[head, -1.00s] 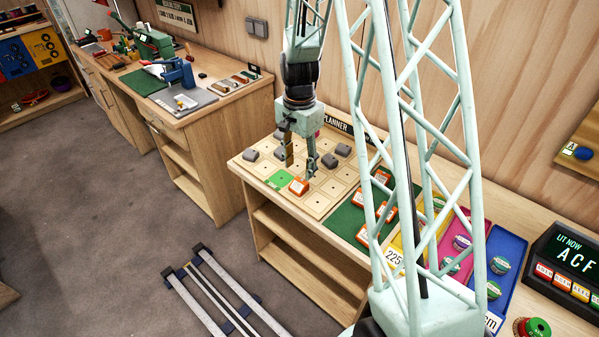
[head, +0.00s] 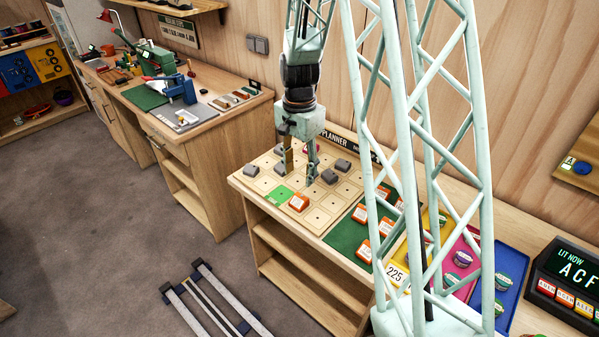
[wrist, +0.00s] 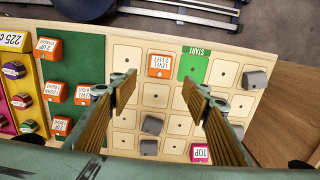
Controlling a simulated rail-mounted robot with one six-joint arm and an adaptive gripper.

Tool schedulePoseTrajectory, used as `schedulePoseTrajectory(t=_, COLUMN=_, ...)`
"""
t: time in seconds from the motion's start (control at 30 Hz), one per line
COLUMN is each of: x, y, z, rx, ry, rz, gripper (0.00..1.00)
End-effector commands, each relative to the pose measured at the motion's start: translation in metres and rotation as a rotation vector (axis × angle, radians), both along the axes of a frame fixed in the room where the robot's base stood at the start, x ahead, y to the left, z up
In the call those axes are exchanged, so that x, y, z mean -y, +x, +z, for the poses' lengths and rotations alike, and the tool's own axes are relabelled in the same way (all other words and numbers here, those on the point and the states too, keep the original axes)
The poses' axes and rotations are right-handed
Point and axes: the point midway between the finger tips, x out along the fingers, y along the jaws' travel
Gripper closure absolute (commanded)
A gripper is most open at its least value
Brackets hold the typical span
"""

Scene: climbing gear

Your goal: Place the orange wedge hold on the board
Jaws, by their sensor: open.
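The planner board (head: 318,217) has a grid of pale square cells, also seen in the wrist view (wrist: 125,55). An orange hold (head: 299,202) sits on a cell directly beside the green START square (head: 279,195). In the wrist view this orange hold (wrist: 159,66) lies flat on the board, just beyond my fingertips. My gripper (head: 299,173) is open and empty above the board, behind the orange hold and apart from it. Its two fingers are spread wide in the wrist view (wrist: 160,88). Several other orange holds (wrist: 48,48) lie on the green mat (head: 345,236).
Several grey holds (head: 342,165) and a pink TOP hold (wrist: 199,153) sit on the board. Yellow, pink and blue trays (head: 512,265) with more holds are to the right. A lit sign box (head: 570,275) stands at far right. A second bench (head: 235,130) is at left.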

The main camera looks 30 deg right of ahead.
Motion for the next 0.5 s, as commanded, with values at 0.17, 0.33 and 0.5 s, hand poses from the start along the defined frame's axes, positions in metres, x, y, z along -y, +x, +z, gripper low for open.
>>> schedulePoseTrajectory(t=0.17, x=0.0, y=0.0, z=0.0, rx=0.0, ry=0.0, rz=0.0, gripper=0.56)
schedulePoseTrajectory(t=0.33, x=-0.002, y=-0.001, z=0.005, rx=0.003, ry=-0.001, rz=0.01, gripper=0.56)
schedulePoseTrajectory(t=0.5, x=-0.008, y=-0.004, z=0.021, rx=0.014, ry=-0.004, rz=0.042, gripper=0.56)
